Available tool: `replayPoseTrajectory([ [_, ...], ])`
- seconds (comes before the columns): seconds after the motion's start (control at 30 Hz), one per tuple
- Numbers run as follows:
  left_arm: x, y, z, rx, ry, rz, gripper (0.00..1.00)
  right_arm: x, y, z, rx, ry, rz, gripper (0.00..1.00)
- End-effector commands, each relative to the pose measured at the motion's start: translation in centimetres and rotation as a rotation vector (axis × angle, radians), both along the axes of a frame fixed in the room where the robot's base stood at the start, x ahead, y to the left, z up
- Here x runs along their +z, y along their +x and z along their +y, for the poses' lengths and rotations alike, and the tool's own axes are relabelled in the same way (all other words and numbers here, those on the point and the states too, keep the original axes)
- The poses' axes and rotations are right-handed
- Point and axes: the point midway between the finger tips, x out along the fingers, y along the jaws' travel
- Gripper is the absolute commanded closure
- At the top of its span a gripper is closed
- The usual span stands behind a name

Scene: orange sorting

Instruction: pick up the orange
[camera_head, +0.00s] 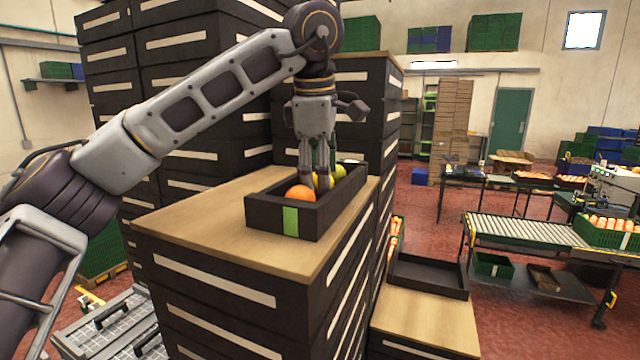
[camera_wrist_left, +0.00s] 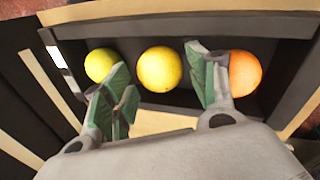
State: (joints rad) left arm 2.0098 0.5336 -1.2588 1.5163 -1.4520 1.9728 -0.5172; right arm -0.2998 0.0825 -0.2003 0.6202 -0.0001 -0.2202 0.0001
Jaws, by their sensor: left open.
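The orange (camera_head: 300,193) lies at the near end of a dark crate (camera_head: 262,212) on a wooden-topped cabinet. It also shows at the right in the left wrist view (camera_wrist_left: 244,73), partly behind one finger. A yellow fruit (camera_wrist_left: 159,69) lies in the middle of the crate and a yellow-green fruit (camera_wrist_left: 100,65) at the other end. My left gripper (camera_head: 318,186) points down into the crate with its fingers apart and empty. In the left wrist view its fingers (camera_wrist_left: 165,92) straddle the yellow fruit's side of the crate, one finger close to the orange; contact cannot be told.
The crate stands on a wooden top (camera_head: 205,215) with free room to its left. Tall dark drawer stacks (camera_head: 195,110) rise behind. An empty dark tray (camera_head: 428,275) sits lower at the right. A roller conveyor (camera_head: 530,232) stands further right.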

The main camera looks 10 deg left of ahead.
Motion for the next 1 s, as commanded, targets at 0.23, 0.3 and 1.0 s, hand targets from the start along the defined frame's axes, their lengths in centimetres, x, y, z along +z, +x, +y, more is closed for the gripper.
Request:
replayPoseTrajectory([
  [0.23, -1.8, 0.5, 0.0, 0.000, 0.000, -0.001, 0.42, 0.5, 0.0, 0.0, 0.000, 0.000, 0.000, 1.00],
  [0.3, -1.9, 0.5, 0.0, 0.000, 0.000, -0.001, 0.42, 0.5, 0.0, 0.0, 0.000, 0.000, 0.000, 1.00],
  [1.0, -1.9, 0.6, 0.0, 0.001, 0.000, -0.001, 0.78, 0.4, 0.0, 0.5, -0.003, 0.005, 0.000, 1.00],
])
